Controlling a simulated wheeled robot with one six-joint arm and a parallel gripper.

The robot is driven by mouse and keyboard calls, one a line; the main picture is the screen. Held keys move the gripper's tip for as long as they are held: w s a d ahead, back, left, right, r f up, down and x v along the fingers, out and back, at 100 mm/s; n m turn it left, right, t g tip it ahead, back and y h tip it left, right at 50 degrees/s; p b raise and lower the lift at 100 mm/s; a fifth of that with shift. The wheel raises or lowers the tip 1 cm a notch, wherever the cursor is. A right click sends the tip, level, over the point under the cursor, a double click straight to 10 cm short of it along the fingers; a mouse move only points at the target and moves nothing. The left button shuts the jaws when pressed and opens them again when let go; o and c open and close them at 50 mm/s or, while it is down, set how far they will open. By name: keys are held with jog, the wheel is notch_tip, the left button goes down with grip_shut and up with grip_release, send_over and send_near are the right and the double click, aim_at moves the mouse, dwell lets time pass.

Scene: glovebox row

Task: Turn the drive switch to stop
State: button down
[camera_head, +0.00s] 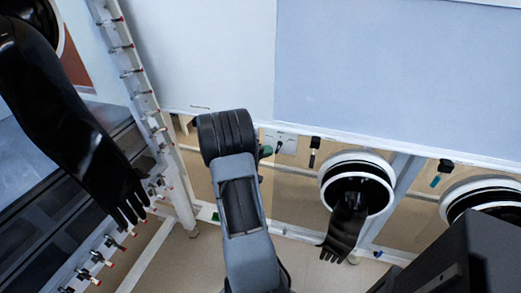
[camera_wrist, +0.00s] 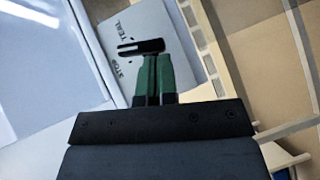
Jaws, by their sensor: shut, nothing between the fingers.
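The drive switch is a pale plate (camera_wrist: 180,40) with a black bar handle (camera_wrist: 140,47) in the wrist view. Lettering at the plate's left reads STOP, with another partly readable word above it. The handle lies crosswise, its left end between the two words; I cannot tell its exact setting. My gripper (camera_wrist: 154,62) has its green fingers shut together, with their tips right at the handle; I cannot tell whether they touch. In the head view the plate (camera_head: 291,141) is on the wall strip just right of my gripper (camera_head: 265,152), whose fingers are partly hidden by my wrist.
Right of the plate are a round glove port (camera_head: 328,174) with a hanging black glove (camera_head: 345,228) and a second port (camera_head: 452,200). A black glove (camera_head: 60,110) hangs at left, near a white frame (camera_head: 135,75) with several small fittings. A beige panel lies below the plate.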

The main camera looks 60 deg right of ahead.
jog(key=shift+s, duration=0.2)
jog(key=s+f+n+g+h+b, duration=0.1)
jog(key=n+b, duration=0.1)
jog(key=b, duration=0.4)
jog(key=shift+d+h, duration=0.15)
jog(key=shift+h, duration=0.15)
jog(key=shift+s, duration=0.1)
